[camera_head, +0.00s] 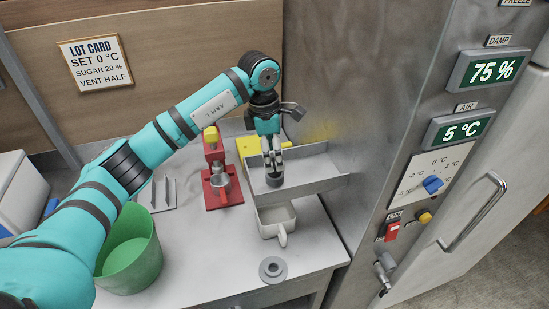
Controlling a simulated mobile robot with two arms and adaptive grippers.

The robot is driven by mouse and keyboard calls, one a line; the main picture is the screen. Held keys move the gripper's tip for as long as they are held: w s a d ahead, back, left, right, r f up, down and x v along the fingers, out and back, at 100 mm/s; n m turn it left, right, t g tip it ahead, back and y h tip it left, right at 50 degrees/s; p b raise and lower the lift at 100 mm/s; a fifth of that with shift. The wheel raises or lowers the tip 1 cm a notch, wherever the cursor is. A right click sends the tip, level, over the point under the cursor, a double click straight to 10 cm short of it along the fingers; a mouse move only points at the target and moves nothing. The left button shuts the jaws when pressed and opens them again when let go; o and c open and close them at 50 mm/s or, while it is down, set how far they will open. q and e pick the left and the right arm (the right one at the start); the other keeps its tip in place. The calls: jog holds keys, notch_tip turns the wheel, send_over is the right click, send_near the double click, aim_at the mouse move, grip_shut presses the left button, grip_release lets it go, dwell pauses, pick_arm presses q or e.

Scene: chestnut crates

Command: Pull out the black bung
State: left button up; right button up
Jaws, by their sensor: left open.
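The black bung (275,181) is a small dark cylinder low in the grey sloping tray (318,186), near its front left edge. My left gripper (273,169) points down right over the bung, its fingertips at or just above the bung's top. Its jaws are open. I cannot tell whether the fingers touch the bung, and they partly hide its top. A white mug-like container (268,226) with a handle stands below the tray's front edge. My right gripper does not show.
A red device (217,172) and a yellow item (247,147) stand left of the tray. A green bin (129,250) is at the left, under my arm. A grey ring (272,269) lies near the table's front. A steel cabinet (385,120) with displays rises at the right.

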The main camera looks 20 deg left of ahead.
aim_at(274, 162)
pick_arm(q)
jog(key=shift+w+d+f+p, duration=0.15)
jog(key=shift+f+p, duration=0.1)
jog(key=shift+f, duration=0.8)
jog(key=shift+s+d+f+p, duration=0.1)
jog(key=shift+f+p, duration=0.15)
jog(key=shift+f, duration=0.75)
jog(key=shift+c, duration=0.2)
jog(key=shift+w, duration=0.1)
grip_shut()
jog(key=shift+r, duration=0.65)
jog(key=c, duration=0.8)
grip_release()
grip_shut()
